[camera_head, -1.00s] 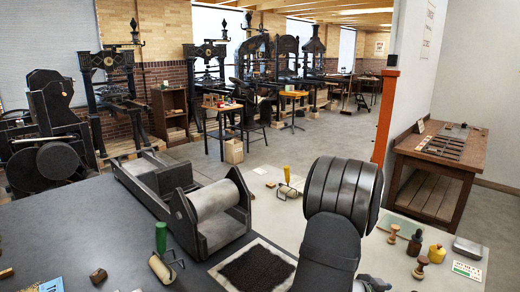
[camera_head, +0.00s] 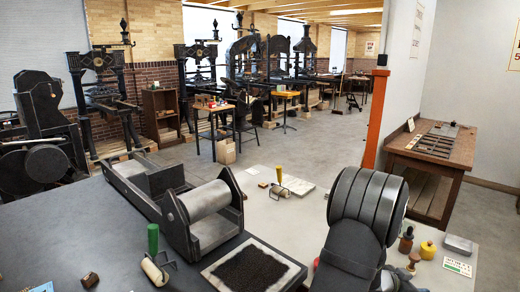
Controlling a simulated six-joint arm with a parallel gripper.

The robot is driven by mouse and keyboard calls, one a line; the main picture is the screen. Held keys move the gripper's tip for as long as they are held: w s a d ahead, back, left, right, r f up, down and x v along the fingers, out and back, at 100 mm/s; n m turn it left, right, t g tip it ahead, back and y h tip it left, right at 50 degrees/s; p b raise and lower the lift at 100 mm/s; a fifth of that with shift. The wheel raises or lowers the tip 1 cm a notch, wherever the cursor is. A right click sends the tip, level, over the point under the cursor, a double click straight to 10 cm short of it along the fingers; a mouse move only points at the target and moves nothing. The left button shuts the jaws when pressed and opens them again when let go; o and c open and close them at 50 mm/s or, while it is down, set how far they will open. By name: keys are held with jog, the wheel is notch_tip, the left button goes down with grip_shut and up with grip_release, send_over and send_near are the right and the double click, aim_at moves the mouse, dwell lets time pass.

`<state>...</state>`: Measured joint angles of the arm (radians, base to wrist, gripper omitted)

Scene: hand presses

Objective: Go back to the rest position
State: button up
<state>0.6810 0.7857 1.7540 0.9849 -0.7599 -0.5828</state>
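The task names no object, only my own arm. My dark grey arm rises from the bottom edge right of centre, with a thick ribbed joint above a smooth link. No gripper fingers can be made out. A small metallic piece shows at the bottom edge beside the link, too cut off to tell what it is. My arm hides part of the bench top behind it.
A press with a pale roller (camera_head: 205,199) stands on the bench. In front are a green-handled roller (camera_head: 153,240) and a black inked slab (camera_head: 248,268). Stamps (camera_head: 407,237) and a yellow pot (camera_head: 428,250) stand right of my arm.

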jog(key=s+d+r, duration=0.2)
jog(key=s+r, duration=0.4)
jog(key=s, duration=0.4)
jog(key=w+d+n+t, duration=0.1)
jog(key=w+d, duration=0.2)
jog(key=d, duration=0.8)
jog(key=w+d+n+t, duration=0.1)
jog(key=w+d, duration=0.2)
jog(key=d, duration=0.8)
jog(key=w+f, duration=0.3)
jog(key=w, duration=0.2)
jog(key=shift+w+d+f+y, duration=0.15)
jog(key=shift+d+y, duration=0.05)
jog(key=shift+y, duration=0.1)
jog(key=s+r, duration=0.3)
jog(key=s, duration=0.2)
jog(key=s+a+m+g, duration=0.1)
jog(key=s+a, duration=0.1)
jog(key=a, duration=1.1)
jog(key=shift+s+a+r, duration=0.25)
jog(key=shift+s+a, duration=0.1)
jog(key=shift+a, duration=0.05)
jog(key=shift+d, duration=0.15)
